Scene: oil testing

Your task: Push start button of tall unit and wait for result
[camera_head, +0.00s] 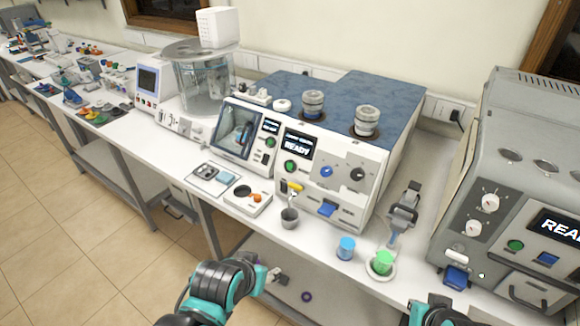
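A white unit (330,205) with a blue speckled top stands mid-bench. Its screen (298,145) reads READY, with a green button (291,167) below it. At the right a large grey unit (515,130) has a screen (556,228) partly cut off, reading "REA", a green button (515,245) and a blue one (548,258). I cannot tell for certain which is the tall unit. My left gripper (279,276) is in front of the bench, apart from every button; its opening is unclear. My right arm (437,314) enters at the bottom edge, its gripper cut off.
A blue cup (346,247), a green cup (382,262) on a white dish and a grey cup (290,217) stand along the front of the bench. A clear-tank unit (203,80) stands further left.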

